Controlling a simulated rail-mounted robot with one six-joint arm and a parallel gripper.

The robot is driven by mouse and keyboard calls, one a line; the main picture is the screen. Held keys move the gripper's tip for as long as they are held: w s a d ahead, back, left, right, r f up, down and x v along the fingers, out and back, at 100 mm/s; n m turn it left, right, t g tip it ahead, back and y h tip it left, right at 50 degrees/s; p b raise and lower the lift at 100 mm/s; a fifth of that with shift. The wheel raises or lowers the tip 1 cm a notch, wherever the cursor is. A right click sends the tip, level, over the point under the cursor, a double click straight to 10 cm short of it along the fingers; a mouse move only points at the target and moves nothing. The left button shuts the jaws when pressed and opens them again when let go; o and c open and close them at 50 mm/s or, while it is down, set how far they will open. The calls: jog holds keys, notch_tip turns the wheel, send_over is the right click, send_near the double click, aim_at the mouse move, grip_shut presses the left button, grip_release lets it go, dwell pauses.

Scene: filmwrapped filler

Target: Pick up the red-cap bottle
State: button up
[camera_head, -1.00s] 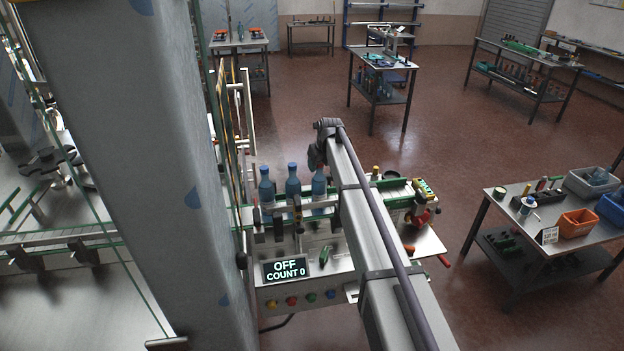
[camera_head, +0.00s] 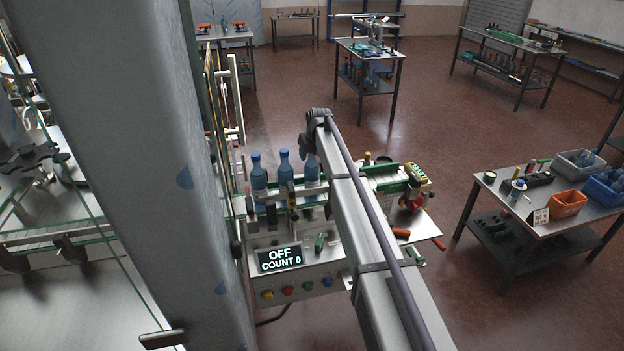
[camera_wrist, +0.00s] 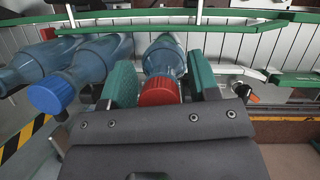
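The red-cap bottle (camera_wrist: 164,57) is blue and shows in the wrist view, with its red cap (camera_wrist: 159,92) toward the camera. My gripper (camera_wrist: 163,80) has green finger pads, one on each side of this bottle. The fingers look open around it, with a narrow gap at the neck; contact cannot be made out clearly. In the head view the rightmost bottle (camera_head: 311,172) of the row is partly covered by my arm. Its cap and my gripper's fingers are hidden there.
A blue-cap bottle (camera_wrist: 82,73) stands close left of my gripper, with another bottle (camera_wrist: 30,64) beyond it. Green-edged conveyor rails (camera_wrist: 234,70) run behind. The machine panel (camera_head: 279,259) reads OFF, COUNT 0. A table with bins (camera_head: 546,205) stands at right; open floor lies between.

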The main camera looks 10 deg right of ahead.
grip_shut()
dwell(0.3)
dwell(0.3)
